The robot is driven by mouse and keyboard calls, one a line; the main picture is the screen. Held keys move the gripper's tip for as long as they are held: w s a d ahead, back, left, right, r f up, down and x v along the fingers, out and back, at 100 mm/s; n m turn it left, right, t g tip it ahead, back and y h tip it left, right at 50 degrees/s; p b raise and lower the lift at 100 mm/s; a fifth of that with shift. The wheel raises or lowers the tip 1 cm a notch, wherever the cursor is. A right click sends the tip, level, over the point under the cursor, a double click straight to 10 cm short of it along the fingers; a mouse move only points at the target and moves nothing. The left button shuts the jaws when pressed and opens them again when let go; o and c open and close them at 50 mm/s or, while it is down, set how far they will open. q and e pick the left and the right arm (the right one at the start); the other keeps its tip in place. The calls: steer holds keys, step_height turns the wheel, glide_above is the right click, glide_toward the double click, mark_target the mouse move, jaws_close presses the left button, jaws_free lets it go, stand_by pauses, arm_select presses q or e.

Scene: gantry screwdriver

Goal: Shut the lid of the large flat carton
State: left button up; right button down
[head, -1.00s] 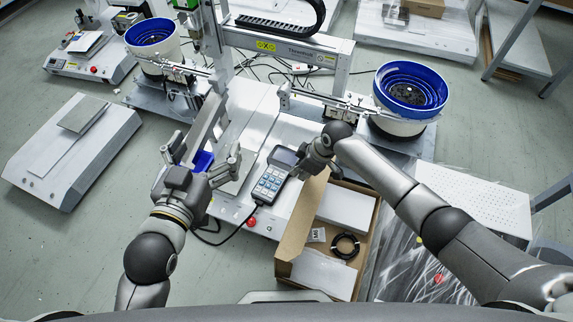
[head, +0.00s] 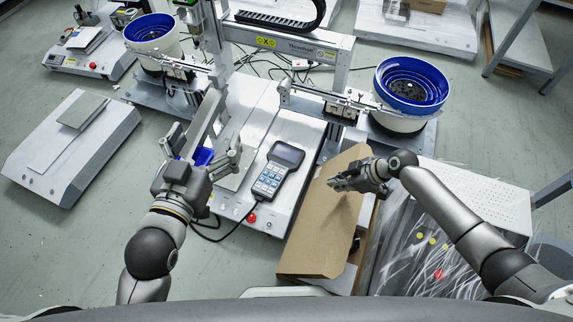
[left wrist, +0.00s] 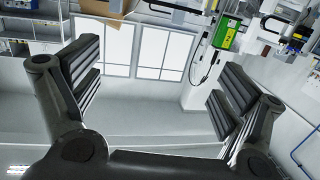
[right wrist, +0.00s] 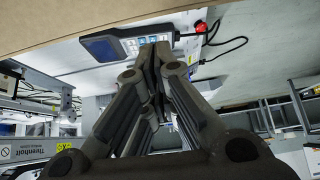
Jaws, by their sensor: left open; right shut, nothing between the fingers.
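The large flat carton's brown lid (head: 312,235) is tilted over the box in the head view and covers most of it. A strip of the carton's side and contents shows at its right and lower edge. My right gripper (head: 335,184) is shut and empty over the lid's upper right part; I cannot tell whether it touches. In the right wrist view the shut fingers (right wrist: 153,60) lie just below a brown cardboard edge (right wrist: 60,22). My left gripper (head: 203,150) is open and empty, left of the keypad. Its spread fingers show in the left wrist view (left wrist: 155,100).
A handheld keypad (head: 277,172) lies on the white machine base left of the carton. Two blue feeder bowls (head: 411,85) (head: 150,30) stand behind. A clear-wrapped surface with a perforated plate (head: 478,190) lies right of the carton. Open floor is at the left.

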mark_target(355, 197)
steer(key=d, duration=0.1)
steer(key=s+d+f, duration=0.1)
steer(key=d+b, duration=0.1)
steer(key=shift+s+d+f, duration=0.15)
steer(key=shift+f, duration=0.25)
steer(key=d, duration=0.1)
steer(key=s+d+f+b, duration=0.1)
steer(key=shift+d+f, duration=0.25)
steer(key=shift+d, duration=0.05)
arm_select(q)
steer(key=s+r+t+h, duration=0.2)
steer(key=r+t, duration=0.5)
steer(key=r, duration=0.5)
steer(key=shift+s+d+r+t+h+b, duration=0.2)
steer(key=shift+s+d+t+h+b, duration=0.1)
steer(key=shift+s+d+t+h, duration=0.2)
arm_select(e)
steer(key=shift+s+d+f, duration=0.15)
steer(key=shift+d, duration=0.1)
